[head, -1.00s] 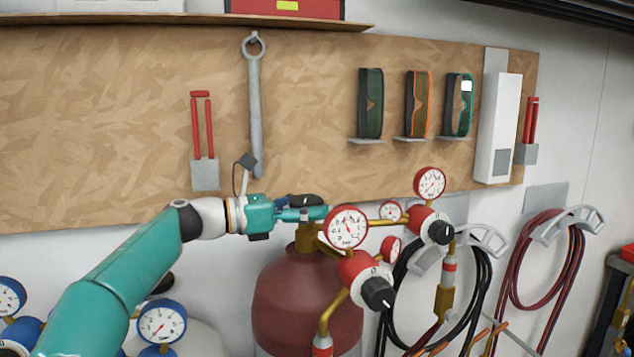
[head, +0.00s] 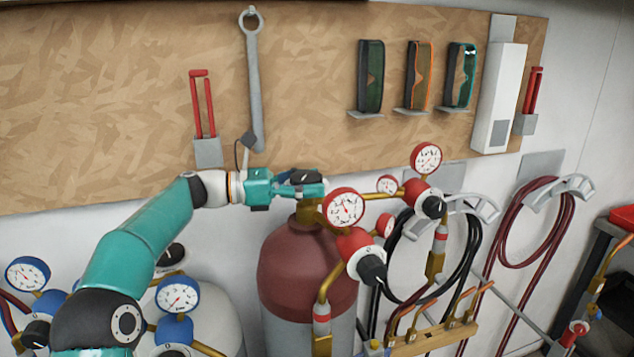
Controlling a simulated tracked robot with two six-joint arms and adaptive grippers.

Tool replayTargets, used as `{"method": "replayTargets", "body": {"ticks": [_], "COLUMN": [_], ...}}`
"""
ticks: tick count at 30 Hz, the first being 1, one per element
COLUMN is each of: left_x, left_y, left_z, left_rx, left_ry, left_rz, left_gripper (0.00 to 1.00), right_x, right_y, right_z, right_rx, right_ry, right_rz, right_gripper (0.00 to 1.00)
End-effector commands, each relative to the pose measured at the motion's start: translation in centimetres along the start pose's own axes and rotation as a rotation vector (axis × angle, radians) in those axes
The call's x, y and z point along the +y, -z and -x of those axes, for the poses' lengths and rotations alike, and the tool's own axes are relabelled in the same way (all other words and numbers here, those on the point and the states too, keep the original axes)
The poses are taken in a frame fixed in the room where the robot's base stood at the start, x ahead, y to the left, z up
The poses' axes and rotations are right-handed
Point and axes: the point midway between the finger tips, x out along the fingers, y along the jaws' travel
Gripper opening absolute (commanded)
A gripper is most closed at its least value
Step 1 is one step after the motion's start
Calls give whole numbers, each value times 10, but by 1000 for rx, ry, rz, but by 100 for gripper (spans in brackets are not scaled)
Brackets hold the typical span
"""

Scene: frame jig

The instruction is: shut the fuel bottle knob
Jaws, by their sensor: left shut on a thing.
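The fuel bottle (head: 300,265) is a dark red cylinder with a pale grey lower part, standing against the wall. A brass valve (head: 309,214) sits on its neck. The dark knob (head: 304,176) on top of the valve is mostly hidden by my left gripper (head: 308,188). My left gripper reaches in from the left at the height of the knob and is shut on it. My right gripper is not in view.
A regulator with red-rimmed gauges (head: 344,207) sits right beside my left gripper. A second bottle (head: 215,305) with blue-rimmed gauges (head: 178,295) stands under my left arm. Black hoses (head: 473,258) hang to the right. A wrench (head: 254,85) hangs on the board above.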

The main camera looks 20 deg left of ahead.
Motion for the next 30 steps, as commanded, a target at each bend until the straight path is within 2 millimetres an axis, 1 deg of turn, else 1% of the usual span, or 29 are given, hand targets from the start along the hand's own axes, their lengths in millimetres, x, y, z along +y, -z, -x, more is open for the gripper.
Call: {"method": "replayTargets", "body": {"ticks": [1, 5, 6, 15, 19, 23, 30], "left_x": [3, 2, 2, 1, 1, 2, 2], "left_y": [-3, -3, -3, -2, -2, -2, -1], "left_z": [3, 3, 2, 1, 8, 24, 72], "left_rx": [-5, -5, -4, -2, -2, -2, -2], "left_ry": [-12, -11, -10, -4, -5, -7, -9], "left_rz": [-3, -3, -3, -1, -1, -2, -2], "left_gripper": [64, 86, 89, 89, 89, 89, 89], "right_x": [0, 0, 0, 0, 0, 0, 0], "right_y": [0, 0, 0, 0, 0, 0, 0], "right_z": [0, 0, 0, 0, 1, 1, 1], "right_rx": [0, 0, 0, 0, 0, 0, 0], "right_ry": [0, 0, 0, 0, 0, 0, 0], "right_rz": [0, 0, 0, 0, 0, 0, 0], "right_gripper": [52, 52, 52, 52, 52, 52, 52]}}
